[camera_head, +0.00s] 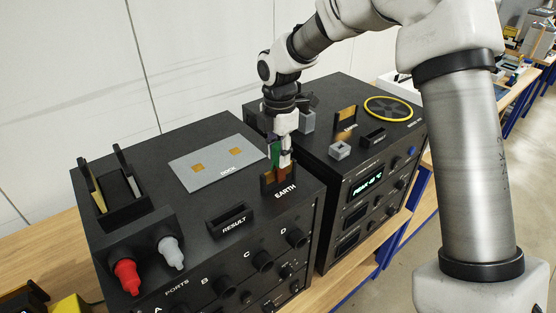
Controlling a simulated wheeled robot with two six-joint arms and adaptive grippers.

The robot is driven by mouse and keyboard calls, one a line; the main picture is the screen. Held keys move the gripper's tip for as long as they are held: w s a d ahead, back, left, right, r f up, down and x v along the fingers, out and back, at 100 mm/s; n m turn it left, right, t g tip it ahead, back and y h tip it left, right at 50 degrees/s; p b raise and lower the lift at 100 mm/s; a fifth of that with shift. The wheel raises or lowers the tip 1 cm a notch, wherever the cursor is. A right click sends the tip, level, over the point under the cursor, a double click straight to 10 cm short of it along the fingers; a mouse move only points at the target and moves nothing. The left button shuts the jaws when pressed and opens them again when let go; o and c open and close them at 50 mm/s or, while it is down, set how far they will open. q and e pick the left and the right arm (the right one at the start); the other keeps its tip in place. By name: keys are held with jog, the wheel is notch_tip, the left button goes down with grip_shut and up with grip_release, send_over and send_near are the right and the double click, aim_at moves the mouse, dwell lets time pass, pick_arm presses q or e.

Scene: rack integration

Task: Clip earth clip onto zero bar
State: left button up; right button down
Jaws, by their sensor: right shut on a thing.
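My right gripper (285,158) points down over the left black unit, just behind its EARTH label. It is shut on a small green piece, likely the earth clip (275,153), whose far side the fingers partly hide. Below the fingertips stands a black holder with a copper-brown plate (279,178), possibly the zero bar. Fingertips and plate overlap in the picture; I cannot tell whether the clip touches it. A similar brown plate (346,117) stands upright on the right unit. My left gripper is out of view.
The left unit (160,228) carries a grey DOCK plate (219,162), a RESULT slot (230,218), a black cradle (118,190), and red (127,275) and grey (172,252) plugs.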

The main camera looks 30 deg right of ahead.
aim_at(279, 143)
jog(key=shift+w+r, duration=0.15)
jog(key=shift+r, duration=0.15)
notch_tip(279, 143, up, 2)
jog(key=shift+d+r, duration=0.1)
jog(key=shift+r, duration=0.5)
jog(key=shift+f, duration=0.1)
dwell(0.5)
